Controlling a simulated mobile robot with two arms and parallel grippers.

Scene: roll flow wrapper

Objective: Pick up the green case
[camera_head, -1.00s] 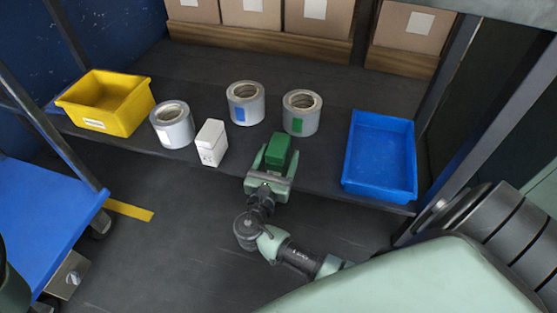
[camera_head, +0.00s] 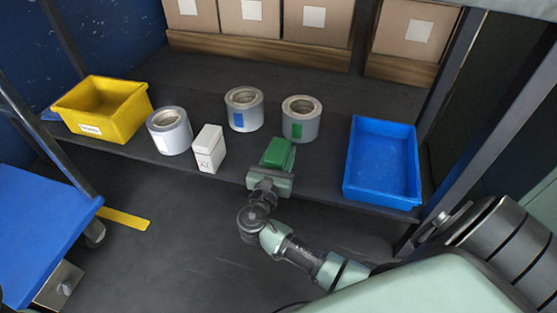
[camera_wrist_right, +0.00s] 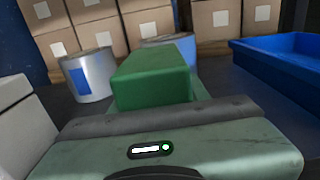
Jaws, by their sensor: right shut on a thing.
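The green case (camera_head: 278,152) stands on the dark shelf near its front edge, in front of the right-hand roll. In the right wrist view the green case (camera_wrist_right: 152,77) fills the middle, straight ahead of the gripper body. My right gripper (camera_head: 274,167) is at the front of the case, shut on it; its fingers are mostly hidden by the case and the gripper body. I cannot tell whether the case is lifted off the shelf. My left gripper is not in view.
A blue tray (camera_head: 383,196) stands right of the case. A white box (camera_head: 209,149), three rolls (camera_head: 170,131) and a yellow bin (camera_head: 103,110) stand to the left and behind. Cardboard boxes (camera_head: 318,22) line the back. A blue cart (camera_head: 35,215) is at far left.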

